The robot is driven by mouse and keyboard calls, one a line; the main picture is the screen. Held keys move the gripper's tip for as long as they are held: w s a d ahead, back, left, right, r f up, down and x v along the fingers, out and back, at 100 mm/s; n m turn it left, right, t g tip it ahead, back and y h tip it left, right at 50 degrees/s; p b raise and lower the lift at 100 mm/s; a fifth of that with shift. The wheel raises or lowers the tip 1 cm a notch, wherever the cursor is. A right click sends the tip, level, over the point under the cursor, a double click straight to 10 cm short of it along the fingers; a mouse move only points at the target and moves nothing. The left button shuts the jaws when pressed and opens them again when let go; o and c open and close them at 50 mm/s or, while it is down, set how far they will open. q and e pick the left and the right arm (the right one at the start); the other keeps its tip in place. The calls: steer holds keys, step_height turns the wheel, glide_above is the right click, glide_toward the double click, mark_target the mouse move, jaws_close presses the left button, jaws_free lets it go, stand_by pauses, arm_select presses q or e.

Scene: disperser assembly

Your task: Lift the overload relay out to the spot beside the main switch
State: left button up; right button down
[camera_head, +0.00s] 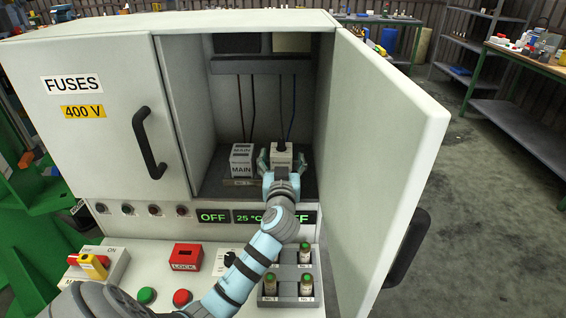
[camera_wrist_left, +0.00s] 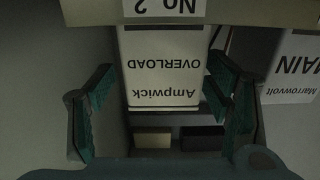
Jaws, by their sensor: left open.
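The overload relay (camera_head: 283,151) is a pale block on the floor of the open cabinet bay. In the left wrist view the relay (camera_wrist_left: 162,60) shows its "Ampwick OVERLOAD" label upside down. My left gripper (camera_head: 281,166) reaches into the bay at the relay. Its fingers (camera_wrist_left: 163,105) are open, one on each side of the relay; whether they touch it I cannot tell. My right gripper is not in view.
The open cabinet door (camera_head: 385,150) stands to the right of the bay, and the closed FUSES door (camera_head: 100,130) to the left. A dark rail (camera_head: 260,65) with hanging cables is above. Below are a red lock box (camera_head: 186,257) and a grey rack (camera_head: 292,290) with several cylinders.

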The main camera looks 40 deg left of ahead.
arm_select(q)
steer(key=shift+x, duration=0.9)
steer(key=shift+w+a, duration=0.2)
steer(key=shift+s+r, duration=0.15)
steer(key=shift+c, duration=1.2)
steer(key=c, duration=1.3)
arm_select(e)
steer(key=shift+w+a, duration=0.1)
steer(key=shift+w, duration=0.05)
